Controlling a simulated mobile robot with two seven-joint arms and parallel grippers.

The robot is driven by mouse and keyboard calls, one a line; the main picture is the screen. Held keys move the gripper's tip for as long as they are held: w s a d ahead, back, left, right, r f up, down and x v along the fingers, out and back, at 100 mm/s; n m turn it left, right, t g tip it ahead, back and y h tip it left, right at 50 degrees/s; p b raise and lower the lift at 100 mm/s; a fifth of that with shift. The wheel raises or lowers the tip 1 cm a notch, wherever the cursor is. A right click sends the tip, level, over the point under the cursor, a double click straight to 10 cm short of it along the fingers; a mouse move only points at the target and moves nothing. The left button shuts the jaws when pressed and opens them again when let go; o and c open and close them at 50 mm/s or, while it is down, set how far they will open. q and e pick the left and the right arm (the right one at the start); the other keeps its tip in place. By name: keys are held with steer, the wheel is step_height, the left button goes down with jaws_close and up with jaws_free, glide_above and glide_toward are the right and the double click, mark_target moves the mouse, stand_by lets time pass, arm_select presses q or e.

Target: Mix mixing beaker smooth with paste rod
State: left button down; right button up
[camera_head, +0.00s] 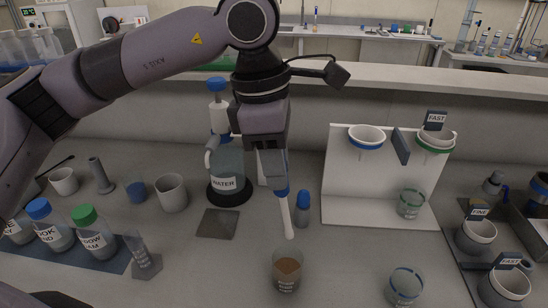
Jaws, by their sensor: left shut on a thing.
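My left gripper (271,172) is shut on the paste rod (286,214), a white rod with a blue collar that points down, slightly tilted. The rod's lower tip shows just above the rim of the mixing beaker (286,283) in the picture and looks outside it. The mixing beaker is clear glass with a dark label and brown contents, and stands upright on the bench at bottom centre. My right gripper is not in view.
A small blue-capped bottle (302,209) stands close right of the rod. A water bottle (227,173) stands behind, with a dark square plate (217,224) in front. A white funnel stand (340,194) and an empty glass beaker (404,286) are to the right.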

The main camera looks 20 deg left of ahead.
arm_select(q)
steer(key=shift+f, duration=0.15)
steer(key=shift+s+a+f, duration=0.1)
steer(key=shift+a+f, duration=0.05)
steer(key=shift+f, duration=0.4)
steer(key=shift+a+f, duration=0.15)
steer(key=shift+f, duration=0.4)
step_height(320, 180, down, 10)
steer(key=b, duration=0.8)
steer(key=shift+d+b, duration=0.3)
steer(key=shift+d, duration=0.05)
steer(key=shift+r, duration=0.1)
